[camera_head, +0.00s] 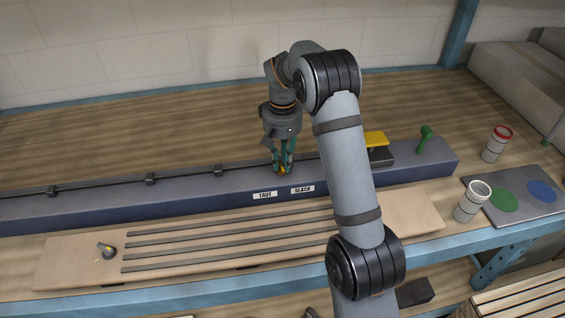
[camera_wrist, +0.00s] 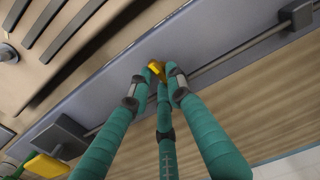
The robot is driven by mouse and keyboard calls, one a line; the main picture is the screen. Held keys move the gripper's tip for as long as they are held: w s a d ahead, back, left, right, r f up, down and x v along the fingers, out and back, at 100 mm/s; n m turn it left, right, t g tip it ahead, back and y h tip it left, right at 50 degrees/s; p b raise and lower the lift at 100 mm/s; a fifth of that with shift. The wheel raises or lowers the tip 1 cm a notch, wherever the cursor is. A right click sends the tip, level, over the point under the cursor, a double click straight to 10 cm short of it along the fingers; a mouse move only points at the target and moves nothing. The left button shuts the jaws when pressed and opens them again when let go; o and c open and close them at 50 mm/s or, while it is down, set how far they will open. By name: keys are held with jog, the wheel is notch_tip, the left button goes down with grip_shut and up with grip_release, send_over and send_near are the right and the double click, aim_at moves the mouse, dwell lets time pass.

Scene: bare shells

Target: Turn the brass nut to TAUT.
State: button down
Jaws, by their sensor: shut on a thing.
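The brass nut (camera_wrist: 155,67) is a small yellow piece on the thin dark rod along the blue-grey beam (camera_head: 100,205). My gripper (camera_head: 283,168) reaches down onto it from above, and its green fingers are shut on the nut. In the wrist view the fingertips (camera_wrist: 157,78) close around the nut and hide part of it. The labels TAUT (camera_head: 265,195) and SLACK (camera_head: 303,190) are on the beam's front face, TAUT on the left and SLACK on the right. The nut is above and between them. I cannot tell which way it is turned.
A slotted tan board (camera_head: 75,265) lies in front of the beam, with a small dark knob with a yellow mark (camera_head: 106,250). A yellow lever (camera_head: 376,139) and a green handle (camera_head: 425,137) stand at the beam's right end. Two cups (camera_head: 473,201) (camera_head: 497,143) stand farther right.

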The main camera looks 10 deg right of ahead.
aim_at(283, 166)
jog(key=m+b, duration=0.2)
jog(key=m, duration=0.1)
jog(key=shift+f+m, duration=0.1)
jog(key=shift+m, duration=0.2)
jog(key=m+b, duration=0.2)
jog(key=m, duration=0.1)
jog(key=shift+s+m, duration=0.1)
jog(key=shift+m, duration=0.2)
jog(key=m+b, duration=0.2)
jog(key=m, duration=0.4)
jog(key=shift+s, duration=0.1)
jog(key=shift+m, duration=0.3)
jog(key=c, duration=1.6)
grip_release()
jog(key=shift+a, duration=0.1)
jog(key=shift+s, duration=0.1)
notch_tip(283, 166, up, 12)
jog(key=shift+r, duration=0.1)
